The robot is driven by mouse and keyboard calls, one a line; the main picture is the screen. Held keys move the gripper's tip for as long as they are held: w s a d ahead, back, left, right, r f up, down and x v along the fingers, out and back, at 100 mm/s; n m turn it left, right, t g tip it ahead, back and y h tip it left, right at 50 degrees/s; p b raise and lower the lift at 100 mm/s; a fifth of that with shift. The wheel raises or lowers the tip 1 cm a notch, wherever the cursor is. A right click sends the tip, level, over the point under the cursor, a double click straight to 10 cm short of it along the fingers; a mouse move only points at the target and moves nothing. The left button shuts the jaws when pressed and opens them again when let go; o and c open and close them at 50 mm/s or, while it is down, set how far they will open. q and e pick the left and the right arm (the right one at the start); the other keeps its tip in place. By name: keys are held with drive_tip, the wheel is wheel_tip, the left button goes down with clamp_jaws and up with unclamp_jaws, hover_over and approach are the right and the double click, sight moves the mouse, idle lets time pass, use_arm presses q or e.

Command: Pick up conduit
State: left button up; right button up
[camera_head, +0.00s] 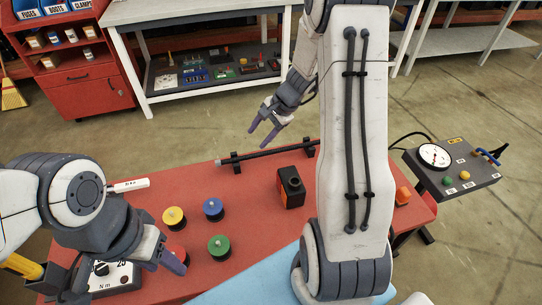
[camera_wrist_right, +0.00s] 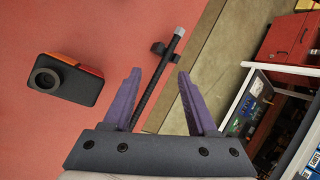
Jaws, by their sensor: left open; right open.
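The conduit (camera_head: 268,151) is a thin dark rod with a light grey end. It lies across two small black holders (camera_head: 236,163) along the back edge of the red table. In the right wrist view the conduit (camera_wrist_right: 160,77) runs lengthwise between the fingers, apparently beyond them, with one holder (camera_wrist_right: 160,49) near its grey end. My right gripper (camera_head: 259,137) is open and empty above the conduit's left part. My left gripper (camera_head: 172,258) is open at the front left, close to a red knob. My right arm hides part of the table and the conduit's far right end.
Yellow (camera_head: 174,217), blue (camera_head: 213,208), green (camera_head: 219,246) and red (camera_head: 175,252) knobs stand on the table (camera_head: 253,220). A black and orange box (camera_head: 291,187) stands near the conduit. A gauge panel (camera_head: 447,168) is at right. White shelving (camera_head: 205,18) stands behind.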

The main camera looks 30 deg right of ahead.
drive_tip(key=d+f+m+t+h+b, duration=0.1)
drive_tip(key=d+f+m, duration=0.4)
drive_tip(key=d, duration=0.5)
approach(274, 150)
wheel_tip(274, 150, down, 2)
drive_tip(key=shift+w+a+r+b+x, duration=0.1)
drive_tip(key=shift+b+x, duration=0.1)
drive_tip(key=shift+x, duration=0.95)
drive_tip(key=shift+w+a+r+b+x, duration=0.1)
drive_tip(key=shift+b+x, duration=0.05)
drive_tip(key=shift+x, duration=0.95)
drive_tip(key=shift+w+a+b+x, duration=0.1)
drive_tip(key=shift+b+x, duration=0.1)
drive_tip(key=shift+x, duration=0.95)
clamp_jaws()
